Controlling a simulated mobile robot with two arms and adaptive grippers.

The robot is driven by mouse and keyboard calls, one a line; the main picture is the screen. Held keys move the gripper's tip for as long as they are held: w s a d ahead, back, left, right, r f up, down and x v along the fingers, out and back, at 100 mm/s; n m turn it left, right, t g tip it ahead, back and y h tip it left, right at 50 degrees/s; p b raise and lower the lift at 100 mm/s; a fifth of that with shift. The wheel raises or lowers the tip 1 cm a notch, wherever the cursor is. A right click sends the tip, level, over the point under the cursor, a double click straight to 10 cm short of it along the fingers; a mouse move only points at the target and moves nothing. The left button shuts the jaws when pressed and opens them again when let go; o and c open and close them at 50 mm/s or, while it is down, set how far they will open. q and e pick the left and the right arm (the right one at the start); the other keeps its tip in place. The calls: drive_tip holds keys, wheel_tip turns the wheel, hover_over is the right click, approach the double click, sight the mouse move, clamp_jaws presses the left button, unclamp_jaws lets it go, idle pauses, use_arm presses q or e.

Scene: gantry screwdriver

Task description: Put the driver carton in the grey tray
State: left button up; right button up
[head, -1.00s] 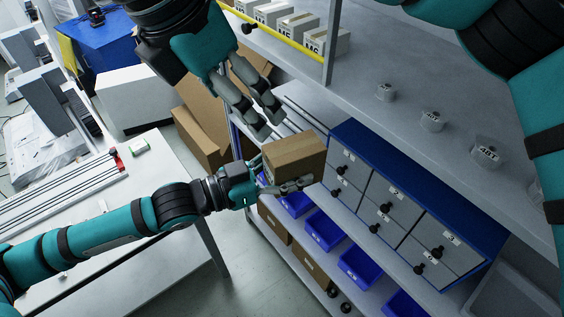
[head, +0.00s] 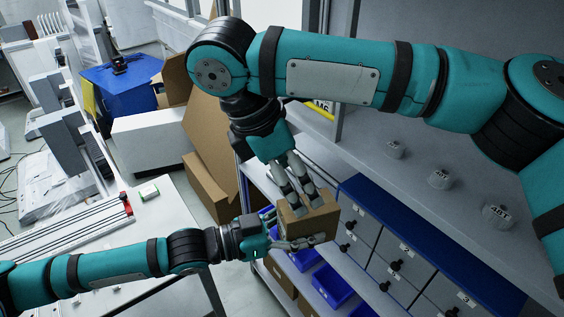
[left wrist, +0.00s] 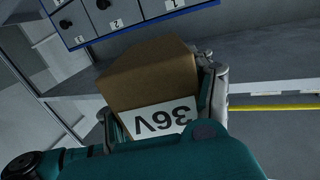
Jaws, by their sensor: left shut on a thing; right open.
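The driver carton (head: 318,225) is a brown cardboard box. In the left wrist view the carton (left wrist: 150,75) shows a white label reading 36V. My left gripper (head: 296,232) is shut on it, with fingers on opposite sides, and holds it in front of the shelf rack. My right gripper (head: 303,202) is open, its fingers pointing down over the carton's top face; whether they touch it I cannot tell. No grey tray can be made out clearly in the current views.
A blue cabinet with numbered grey drawers (head: 405,255) stands right of the carton. Blue bins (head: 332,285) sit on the shelf below. Small labelled weights (head: 440,179) stand on the upper shelf. A white table (head: 165,205) is at left, with large cardboard boxes (head: 210,135) behind.

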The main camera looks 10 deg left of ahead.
sight(309, 205)
drive_tip(key=x, duration=0.8)
use_arm(q)
drive_tip(key=shift+w, duration=0.1)
use_arm(e)
drive_tip(key=c, duration=1.5)
use_arm(q)
drive_tip(key=o, duration=1.5)
use_arm(e)
drive_tip(key=shift+c, duration=0.2)
